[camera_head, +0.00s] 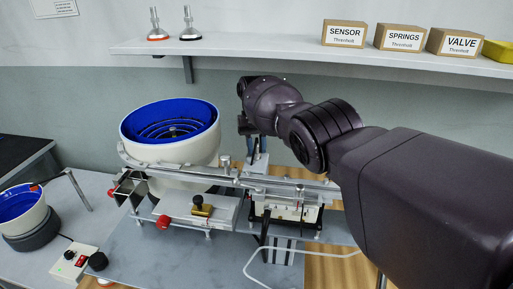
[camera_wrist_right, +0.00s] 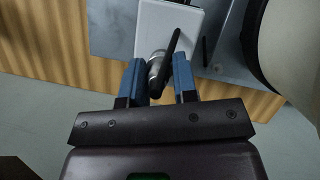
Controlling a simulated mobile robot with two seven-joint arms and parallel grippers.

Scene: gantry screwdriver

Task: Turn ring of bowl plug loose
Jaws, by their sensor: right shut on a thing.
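The bowl plug (camera_wrist_right: 156,66) is a small silver cylinder with a black part slanting up from it, in the right wrist view. My right gripper (camera_wrist_right: 158,78) has its two blue fingers on either side of the plug's silver ring and is shut on it. In the head view the right gripper (camera_head: 257,143) is behind the rail, just right of the large feeder bowl (camera_head: 170,152), and the plug is too small to make out there. The bowl is white outside with a blue spiral inside. My left gripper is not in view.
A metal rail (camera_head: 230,176) runs in front of the bowl. A smaller blue bowl (camera_head: 22,205) and a control box (camera_head: 74,262) stand at left. The shelf (camera_head: 260,60) above holds labelled boxes. A white cable (camera_head: 300,255) lies at the front.

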